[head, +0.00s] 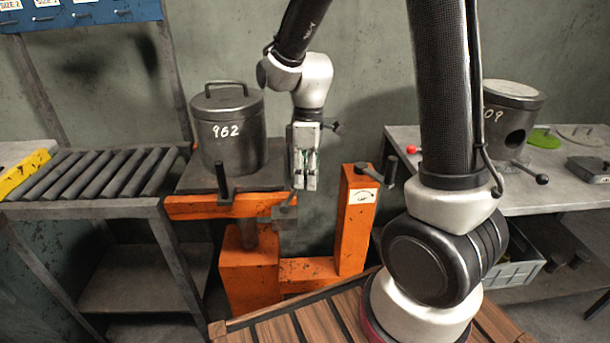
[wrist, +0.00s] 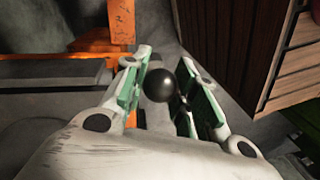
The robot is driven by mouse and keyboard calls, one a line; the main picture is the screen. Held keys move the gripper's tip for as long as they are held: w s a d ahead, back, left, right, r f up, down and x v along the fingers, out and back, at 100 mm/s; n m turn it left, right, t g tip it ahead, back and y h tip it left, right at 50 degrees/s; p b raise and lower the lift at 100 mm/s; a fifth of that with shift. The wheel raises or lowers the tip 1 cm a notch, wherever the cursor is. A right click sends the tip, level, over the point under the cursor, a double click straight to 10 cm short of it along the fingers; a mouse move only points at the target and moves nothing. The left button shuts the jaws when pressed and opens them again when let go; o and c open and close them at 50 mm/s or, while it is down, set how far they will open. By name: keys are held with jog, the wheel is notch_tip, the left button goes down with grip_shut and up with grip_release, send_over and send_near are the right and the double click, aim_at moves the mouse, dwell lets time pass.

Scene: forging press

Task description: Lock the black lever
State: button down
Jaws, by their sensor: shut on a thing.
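A black ball knob (wrist: 159,85) sits between the green-lined fingers in the wrist view; I take it as the end of the black lever. My gripper (head: 305,184) is shut on this knob, at the right side of the orange press table (head: 190,207). In the head view the fingers hide the knob, and a short dark arm (head: 290,201) shows just below and left of them, by a grey block (head: 284,217). In the wrist view my gripper (wrist: 165,95) has one finger on each side of the knob.
A grey lidded pot (head: 232,135) marked 962 stands on the table, with an upright black handle (head: 224,184) in front. An orange post (head: 355,220) with a dial and crank stands at right. A roller conveyor (head: 95,175) lies left, a wooden platform (head: 310,322) in front.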

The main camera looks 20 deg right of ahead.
jog(key=c, duration=1.1)
grip_release()
notch_tip(320, 180, up, 12)
jog(key=w+d, duration=0.1)
jog(key=shift+w, duration=0.35)
jog(key=shift+f, duration=0.1)
jog(key=s+d+r+m+t, duration=0.3)
jog(key=s+d+m, duration=0.2)
jog(key=s, duration=0.3)
jog(key=s+d+r+m+t+h, duration=0.1)
jog(key=s+d+r+m+t, duration=0.2)
jog(key=s+d+m, duration=0.3)
jog(key=s, duration=0.3)
jog(key=shift+m, duration=0.4)
